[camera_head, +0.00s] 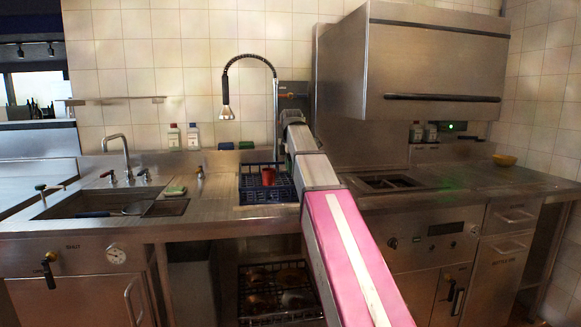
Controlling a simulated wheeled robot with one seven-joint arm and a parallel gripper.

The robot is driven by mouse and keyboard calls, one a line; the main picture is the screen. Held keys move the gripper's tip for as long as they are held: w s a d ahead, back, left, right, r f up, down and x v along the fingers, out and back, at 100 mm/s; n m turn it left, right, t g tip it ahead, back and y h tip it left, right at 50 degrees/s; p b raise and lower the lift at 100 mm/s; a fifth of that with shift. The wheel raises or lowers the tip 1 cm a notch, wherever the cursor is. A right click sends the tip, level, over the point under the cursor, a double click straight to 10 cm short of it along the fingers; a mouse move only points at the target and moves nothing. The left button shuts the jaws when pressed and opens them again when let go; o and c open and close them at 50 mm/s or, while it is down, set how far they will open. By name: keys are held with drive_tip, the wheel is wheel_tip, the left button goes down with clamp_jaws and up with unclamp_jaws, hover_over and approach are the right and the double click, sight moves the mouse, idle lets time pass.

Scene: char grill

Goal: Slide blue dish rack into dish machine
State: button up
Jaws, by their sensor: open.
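The blue dish rack (262,199) sits on the steel counter left of centre, with a red cup (268,176) in it. The dish machine (430,62) appears to be the big steel hood with a long dark handle (440,98) on the right. My pink and grey arm reaches from the bottom up past the rack's right side and covers part of that side and the counter between rack and machine. My gripper's fingers are not visible; the far end of the arm hides them. I cannot tell whether they touch the rack.
A sink (100,204) with a faucet (118,143) lies to the left. A spray hose (228,100) hangs above the counter behind the rack. A lower rack of dishes (275,290) stands under the counter.

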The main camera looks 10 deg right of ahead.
sight(292, 201)
drive_tip(key=shift+f, duration=0.1)
wheel_tip(292, 201, down, 11)
drive_tip(key=shift+r, duration=0.2)
idle(0.5)
clamp_jaws()
idle(1.4)
